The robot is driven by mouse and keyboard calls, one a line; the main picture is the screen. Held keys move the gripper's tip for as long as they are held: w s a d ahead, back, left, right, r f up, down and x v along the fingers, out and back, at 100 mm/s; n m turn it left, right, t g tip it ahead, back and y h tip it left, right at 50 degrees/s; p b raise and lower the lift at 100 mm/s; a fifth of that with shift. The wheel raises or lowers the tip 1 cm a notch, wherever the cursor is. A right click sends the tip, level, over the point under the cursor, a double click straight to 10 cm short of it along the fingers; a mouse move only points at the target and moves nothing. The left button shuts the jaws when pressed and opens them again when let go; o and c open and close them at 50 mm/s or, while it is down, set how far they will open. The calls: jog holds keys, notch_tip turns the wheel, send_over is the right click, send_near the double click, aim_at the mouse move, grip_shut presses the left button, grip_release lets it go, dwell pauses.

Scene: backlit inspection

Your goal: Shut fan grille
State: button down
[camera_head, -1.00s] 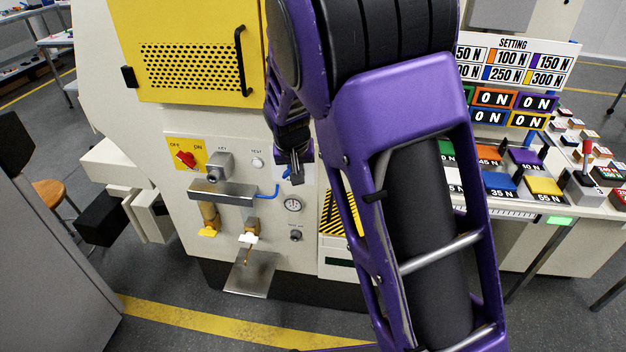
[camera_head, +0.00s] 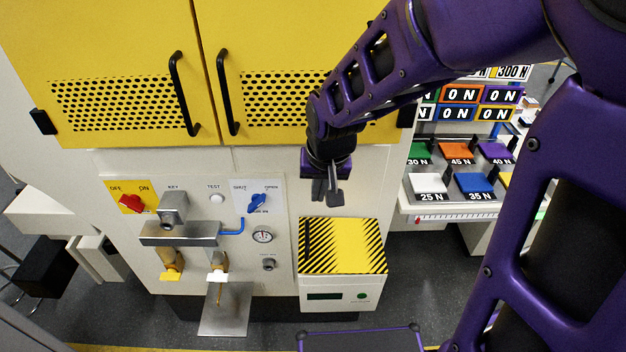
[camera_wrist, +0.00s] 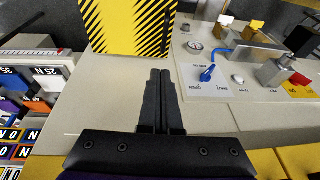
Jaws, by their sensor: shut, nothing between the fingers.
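A blue knob (camera_head: 257,202) sits on a small pale plate on the white machine front, between the printed words SHUT and OPEN. It is slanted, its upper end leaning right toward OPEN. Small lettering under it is too small to read surely. The knob also shows in the wrist view (camera_wrist: 208,73), right of the fingertips. My gripper (camera_head: 327,198) is shut and empty, pointing down, to the right of the knob and apart from it. Its two fingers are together in the wrist view (camera_wrist: 160,78). No part clearly labelled fan grille is readable.
Yellow doors (camera_head: 120,75) with perforated patches and black handles are above. A red switch (camera_head: 130,203), key block (camera_head: 173,208), blue bent pipe (camera_head: 231,230) and gauge (camera_head: 262,237) surround the knob. A yellow-black striped box (camera_head: 343,245) juts out below my gripper. Weight blocks (camera_head: 428,184) stand right.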

jog(key=b, duration=0.2)
send_near(306, 234)
jog(key=w+f, duration=0.2)
jog(key=f, duration=0.3)
jog(key=shift+w+d, duration=0.15)
jog(key=shift+w, duration=0.25)
jog(key=shift+f, duration=0.45)
jog(key=f+b, duration=0.2)
jog(key=shift+a+b, duration=0.35)
jog(key=shift+a, duration=0.05)
jog(key=shift+f+b, duration=0.15)
jog(key=shift+b, duration=0.15)
jog(key=shift+s, duration=0.15)
